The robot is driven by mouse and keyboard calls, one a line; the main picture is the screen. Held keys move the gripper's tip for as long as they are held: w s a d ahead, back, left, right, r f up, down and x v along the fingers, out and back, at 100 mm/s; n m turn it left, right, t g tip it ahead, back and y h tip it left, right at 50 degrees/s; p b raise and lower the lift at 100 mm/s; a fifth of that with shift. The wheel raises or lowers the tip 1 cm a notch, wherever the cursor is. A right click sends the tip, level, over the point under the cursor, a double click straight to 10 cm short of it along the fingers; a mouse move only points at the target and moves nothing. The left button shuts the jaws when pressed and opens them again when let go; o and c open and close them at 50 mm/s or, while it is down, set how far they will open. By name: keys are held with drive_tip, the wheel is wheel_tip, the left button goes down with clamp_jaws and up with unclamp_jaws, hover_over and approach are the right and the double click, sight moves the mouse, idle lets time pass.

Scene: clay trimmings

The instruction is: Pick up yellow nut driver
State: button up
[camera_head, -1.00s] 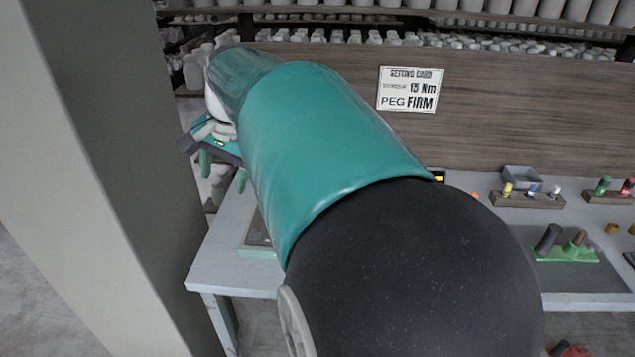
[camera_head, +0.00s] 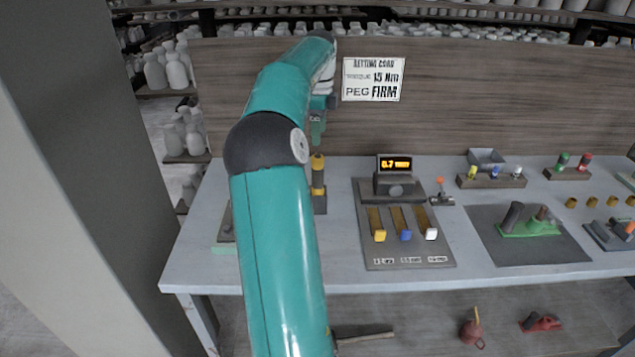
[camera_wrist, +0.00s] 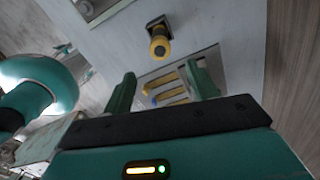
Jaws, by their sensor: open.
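A yellow and black upright tool (camera_head: 318,175), which looks like the yellow nut driver, stands in a dark holder near the left end of the bench. Its yellow end also shows in the wrist view (camera_wrist: 159,46), beyond the fingers. My gripper (camera_wrist: 162,86) is open and empty, with its two green fingers spread apart. In the head view my gripper (camera_head: 317,128) hangs above the tool, apart from it. My arm hides part of the bench on the tool's left.
A grey panel (camera_head: 410,255) with yellow, blue and white sliders and a lit display (camera_head: 394,164) stands to the right of the tool. A wooden rack (camera_head: 491,182) with small coloured pieces is farther right. A wooden backboard (camera_head: 260,80) rises behind the bench.

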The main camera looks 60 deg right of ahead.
hover_over(318, 184)
drive_tip(key=d, duration=0.2)
wheel_tip(318, 184, down, 12)
drive_tip(key=r, duration=0.1)
drive_tip(key=shift+w+a+f, duration=0.2)
drive_tip(key=shift+w+f, duration=0.05)
drive_tip(key=shift+w, duration=0.15)
drive_tip(key=shift+c, duration=0.5)
drive_tip(key=c, duration=1.1)
